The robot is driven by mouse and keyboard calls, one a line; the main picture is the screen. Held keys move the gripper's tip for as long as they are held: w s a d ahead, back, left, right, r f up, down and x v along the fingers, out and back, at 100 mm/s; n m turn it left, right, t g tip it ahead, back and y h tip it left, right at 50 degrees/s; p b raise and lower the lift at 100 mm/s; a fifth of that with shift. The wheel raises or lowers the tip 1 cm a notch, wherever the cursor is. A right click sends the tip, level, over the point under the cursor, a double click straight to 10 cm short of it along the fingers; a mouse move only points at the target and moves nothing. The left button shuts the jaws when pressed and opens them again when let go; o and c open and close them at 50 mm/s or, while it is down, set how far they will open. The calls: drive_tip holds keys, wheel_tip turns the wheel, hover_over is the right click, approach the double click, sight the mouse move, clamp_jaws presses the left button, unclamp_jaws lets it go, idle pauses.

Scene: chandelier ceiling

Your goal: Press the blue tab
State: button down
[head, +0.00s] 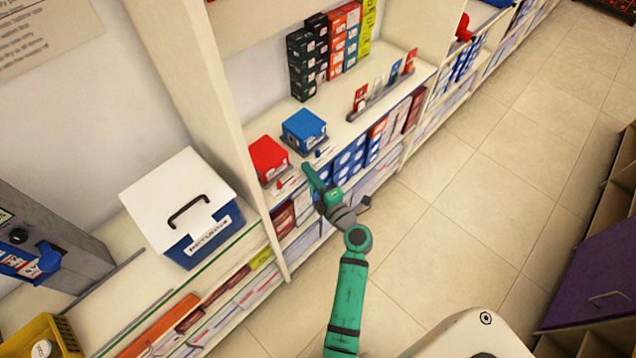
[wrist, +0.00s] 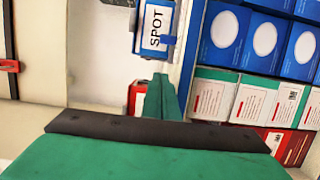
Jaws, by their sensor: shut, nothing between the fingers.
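A blue box (head: 304,129) stands on the shelf beside a red box (head: 268,158). A small blue tab (head: 318,154) shows at the front of the blue box, and a small red tab (head: 281,183) at the front of the red one. In the wrist view a blue box (wrist: 140,38) has a white label reading SPOT, with a blue tab (wrist: 169,40) at its edge. My green gripper (head: 308,168) is shut and empty, just in front of the two boxes. In the wrist view its fingertips (wrist: 160,80) lie just below the blue box, and whether they touch anything is unclear.
Several coloured cartons (head: 326,55) and a small rack (head: 383,92) stand farther along the shelf. Blue cartons (head: 350,158) fill the level below. A white-lidded blue bin (head: 204,238) is left of the upright. The tiled floor (head: 480,215) at right is clear.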

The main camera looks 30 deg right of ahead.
sight(330, 158)
drive_tip(key=shift+w+d, duration=0.2)
drive_tip(key=shift+d, duration=0.45)
drive_tip(key=shift+w+d, duration=0.25)
drive_tip(key=shift+d, duration=0.35)
drive_tip(key=shift+w+d, duration=0.2)
drive_tip(key=shift+d, duration=0.45)
drive_tip(key=shift+w+d, duration=0.2)
drive_tip(key=shift+d, duration=0.65)
drive_tip(key=shift+w+d, duration=0.15)
drive_tip(key=shift+d, duration=0.65)
drive_tip(key=shift+w+d, duration=0.2)
drive_tip(key=shift+d, duration=0.65)
drive_tip(key=shift+r, duration=0.1)
drive_tip(key=a, duration=0.4)
drive_tip(key=shift+s+a, duration=0.1)
drive_tip(key=shift+s, duration=0.15)
drive_tip(key=s, duration=1)
drive_tip(key=shift+s, duration=0.25)
drive_tip(key=shift+w+a, duration=0.1)
drive_tip(key=shift+a, duration=0.05)
